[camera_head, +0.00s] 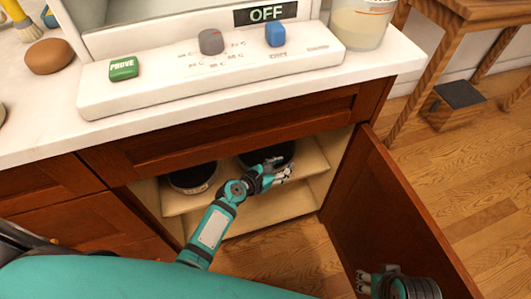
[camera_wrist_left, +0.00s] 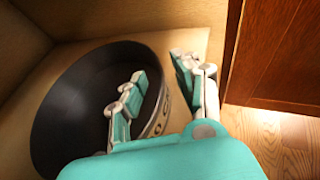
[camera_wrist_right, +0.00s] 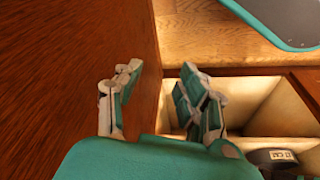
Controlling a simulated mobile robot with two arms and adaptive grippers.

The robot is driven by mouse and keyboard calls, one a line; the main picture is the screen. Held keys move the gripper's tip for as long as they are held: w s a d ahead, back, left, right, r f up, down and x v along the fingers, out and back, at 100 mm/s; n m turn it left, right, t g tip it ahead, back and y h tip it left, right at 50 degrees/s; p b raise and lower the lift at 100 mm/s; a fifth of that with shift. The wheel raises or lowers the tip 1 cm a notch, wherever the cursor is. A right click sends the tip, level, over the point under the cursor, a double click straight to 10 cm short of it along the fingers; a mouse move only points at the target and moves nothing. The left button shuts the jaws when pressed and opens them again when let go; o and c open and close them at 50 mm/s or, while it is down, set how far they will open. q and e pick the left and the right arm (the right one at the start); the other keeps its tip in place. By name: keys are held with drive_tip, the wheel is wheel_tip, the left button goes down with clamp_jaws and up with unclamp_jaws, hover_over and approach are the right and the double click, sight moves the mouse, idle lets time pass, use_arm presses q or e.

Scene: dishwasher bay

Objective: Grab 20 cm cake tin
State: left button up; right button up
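Two round dark tins stand on the shelf of the open cabinet in the head view: a left tin (camera_head: 192,178) and a right tin (camera_head: 262,156). Their full size labels are not readable. My left gripper (camera_head: 280,170) is at the right tin's front right edge. In the left wrist view (camera_wrist_left: 160,72) its fingers are apart, one over the inside of the dark tin (camera_wrist_left: 75,100) and one outside its pale labelled wall. Contact with the wall cannot be told. My right gripper (camera_head: 377,273) is open and empty beside the cabinet door; its fingers (camera_wrist_right: 158,68) show apart.
The open door (camera_head: 390,210) stands to the right of the cabinet. The shelf (camera_head: 315,160) has bare room at right. A counter (camera_head: 375,72) with a control panel (camera_head: 210,75) overhangs the opening. A dark tin with a label (camera_wrist_right: 275,160) shows in the right wrist view.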

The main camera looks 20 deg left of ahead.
use_arm(q)
drive_tip(key=x, duration=0.3)
drive_tip(key=shift+a+b, duration=0.1)
drive_tip(key=shift+b, duration=0.25)
use_arm(e)
drive_tip(key=v, duration=0.4)
drive_tip(key=shift+d+r, duration=0.1)
drive_tip(key=shift+r, duration=0.05)
use_arm(q)
drive_tip(key=shift+c, duration=0.3)
clamp_jaws()
